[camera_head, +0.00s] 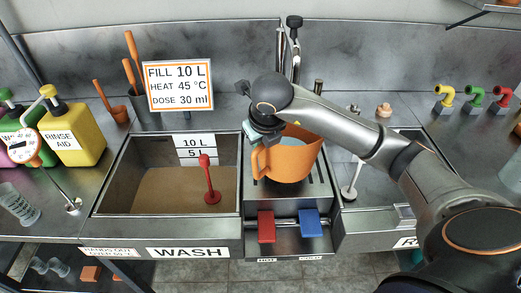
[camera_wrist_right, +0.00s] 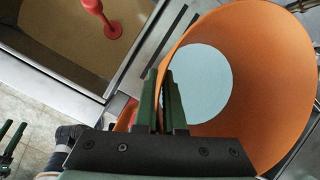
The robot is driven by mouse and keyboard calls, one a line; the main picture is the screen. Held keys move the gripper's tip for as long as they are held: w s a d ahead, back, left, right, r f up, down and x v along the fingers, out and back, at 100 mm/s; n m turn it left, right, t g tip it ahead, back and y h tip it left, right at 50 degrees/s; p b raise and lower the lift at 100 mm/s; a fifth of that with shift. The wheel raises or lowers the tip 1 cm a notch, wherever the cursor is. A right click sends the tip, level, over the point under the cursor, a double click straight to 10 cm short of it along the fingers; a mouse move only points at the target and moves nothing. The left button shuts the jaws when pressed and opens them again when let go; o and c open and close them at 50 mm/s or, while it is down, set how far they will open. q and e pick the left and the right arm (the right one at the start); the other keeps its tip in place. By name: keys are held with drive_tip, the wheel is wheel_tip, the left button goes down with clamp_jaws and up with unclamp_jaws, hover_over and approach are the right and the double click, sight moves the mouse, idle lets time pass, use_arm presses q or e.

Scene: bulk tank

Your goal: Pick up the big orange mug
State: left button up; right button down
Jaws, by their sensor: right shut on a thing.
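The big orange mug (camera_head: 292,162) is over the grated drain section between the two basins, its handle toward the left. The head view does not show clearly whether it touches the grate. My right gripper (camera_head: 266,136) comes from above and is shut on the mug's left side near the handle. In the right wrist view its fingers (camera_wrist_right: 165,98) are at the wall of the mug (camera_wrist_right: 265,60), and the pale round inner bottom shows. My left gripper (camera_wrist_right: 12,140) seems to show at the wrist view's left edge, partly cut off.
The wash basin (camera_head: 118,182) with a red plunger-like stick (camera_head: 210,185) lies to the left. Red (camera_head: 266,227) and blue (camera_head: 309,223) pedals are in front. A tap (camera_head: 294,45) stands behind. A yellow rinse-aid bottle (camera_head: 75,135) is at left; coloured taps (camera_head: 473,98) are at right.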

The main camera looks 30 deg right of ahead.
sight(256, 152)
drive_tip(key=s+a+r, duration=0.2)
drive_tip(key=s+a+r+p, duration=0.1)
drive_tip(key=s+a+r, duration=0.1)
drive_tip(key=s+r, duration=0.1)
drive_tip(key=s+a+r+p, duration=0.1)
drive_tip(key=s+a+r, duration=0.1)
drive_tip(key=s+r, duration=0.1)
drive_tip(key=shift+a, duration=0.1)
drive_tip(key=shift+s+a+r+p, duration=0.25)
drive_tip(key=shift+s+a, duration=0.2)
drive_tip(key=shift+s, duration=0.1)
drive_tip(key=shift+s+a+r+p, duration=0.25)
drive_tip(key=shift+s+a, duration=0.15)
drive_tip(key=shift+s, duration=0.15)
drive_tip(key=shift+a+f, duration=0.1)
